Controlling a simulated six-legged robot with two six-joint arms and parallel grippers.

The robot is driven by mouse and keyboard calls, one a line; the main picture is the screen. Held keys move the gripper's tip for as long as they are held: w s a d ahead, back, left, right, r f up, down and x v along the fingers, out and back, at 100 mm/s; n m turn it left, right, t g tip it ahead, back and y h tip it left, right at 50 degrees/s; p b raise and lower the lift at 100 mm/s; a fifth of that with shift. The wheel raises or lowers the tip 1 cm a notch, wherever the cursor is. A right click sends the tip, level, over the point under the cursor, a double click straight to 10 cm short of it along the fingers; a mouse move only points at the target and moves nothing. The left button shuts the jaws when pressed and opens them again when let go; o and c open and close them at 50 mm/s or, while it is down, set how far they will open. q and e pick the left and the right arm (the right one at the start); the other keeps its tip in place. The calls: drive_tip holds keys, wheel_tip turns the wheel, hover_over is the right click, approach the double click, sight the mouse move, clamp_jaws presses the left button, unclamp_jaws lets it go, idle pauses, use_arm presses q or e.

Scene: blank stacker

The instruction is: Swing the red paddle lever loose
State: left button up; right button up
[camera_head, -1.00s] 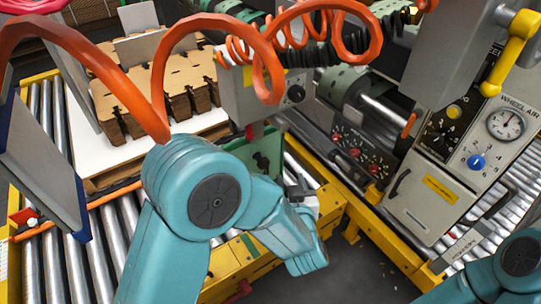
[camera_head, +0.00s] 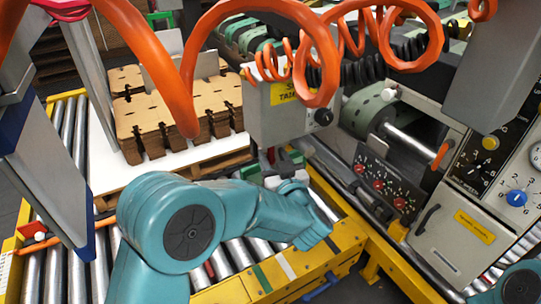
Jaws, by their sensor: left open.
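A small red piece (camera_head: 270,155), which I take to be the paddle lever, shows just below the grey control box that hangs in the middle. Only a sliver of it is visible, and I cannot tell its angle. My left gripper (camera_head: 284,162) is open beside it, just to its right and under the box. The teal wrist and forearm hide most of the jaws and what lies below. I cannot tell whether the jaws touch the red piece. Only a teal link of my right arm shows at the lower right corner; its gripper is out of view.
The grey control box (camera_head: 283,122) and coiled orange hoses (camera_head: 300,90) hang close above the left gripper. Stacked cardboard blanks (camera_head: 180,120) lie to the left. A yellow frame (camera_head: 325,265) with rollers runs below. A grey cabinet (camera_head: 450,240) with dials stands at the right.

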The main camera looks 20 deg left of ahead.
use_arm(q)
drive_tip(key=shift+x, duration=0.95)
clamp_jaws()
